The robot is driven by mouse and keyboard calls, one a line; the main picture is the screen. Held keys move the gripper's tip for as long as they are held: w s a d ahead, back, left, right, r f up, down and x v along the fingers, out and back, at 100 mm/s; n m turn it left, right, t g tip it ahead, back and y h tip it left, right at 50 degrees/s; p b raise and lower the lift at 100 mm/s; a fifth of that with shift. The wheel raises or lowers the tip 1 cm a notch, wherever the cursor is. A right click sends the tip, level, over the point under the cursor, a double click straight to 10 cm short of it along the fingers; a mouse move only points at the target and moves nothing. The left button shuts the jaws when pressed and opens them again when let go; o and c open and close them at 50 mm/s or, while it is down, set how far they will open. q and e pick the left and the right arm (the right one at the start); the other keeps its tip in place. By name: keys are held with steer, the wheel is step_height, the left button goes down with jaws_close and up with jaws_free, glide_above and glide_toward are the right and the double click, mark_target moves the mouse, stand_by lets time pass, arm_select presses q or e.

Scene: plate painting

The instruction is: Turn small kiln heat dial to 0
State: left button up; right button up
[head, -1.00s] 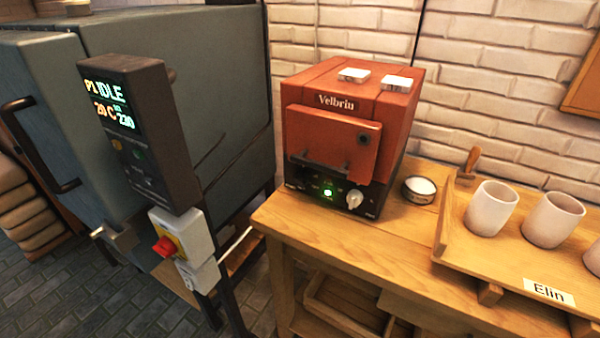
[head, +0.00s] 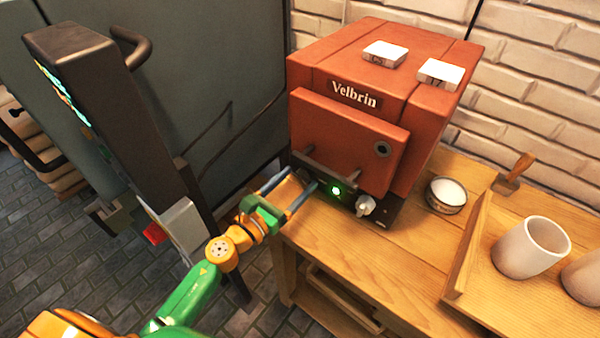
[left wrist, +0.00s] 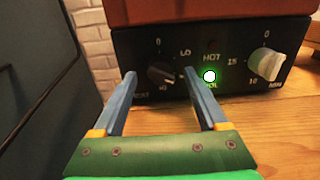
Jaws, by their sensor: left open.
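The small red kiln (head: 345,135), marked Velbrin, stands on the wooden bench. Its black front panel carries a dark heat dial (left wrist: 162,74) on the left, a lit green lamp (left wrist: 209,76) in the middle and a white dial (left wrist: 268,64) marked MIN on the right. The green lamp (head: 336,190) and white dial (head: 366,206) also show in the head view; the dark dial is hidden there. My left gripper (head: 303,182) is open in front of the panel. In the left wrist view its fingers (left wrist: 160,82) point at the panel, with the dark dial between their tips. I cannot tell whether they touch it.
The control post (head: 90,80) of the large grey kiln stands close to the left of my arm. A small round bowl (head: 446,194) and a tray (head: 468,250) with cups (head: 530,247) are on the right. The bench front (head: 330,245) is clear.

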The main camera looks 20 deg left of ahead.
arm_select(q)
steer(key=shift+w+d+f, duration=0.15)
steer(key=shift+w+d, duration=0.1)
steer(key=shift+w, duration=0.3)
steer(key=shift+w+d+f, duration=0.1)
steer(key=shift+w+d, duration=0.1)
steer(key=shift+w, duration=0.3)
steer(key=shift+s, duration=0.1)
steer(key=shift+c, duration=0.5)
steer(key=shift+s+a+r, duration=0.1)
steer(key=c, duration=0.4)
jaws_close()
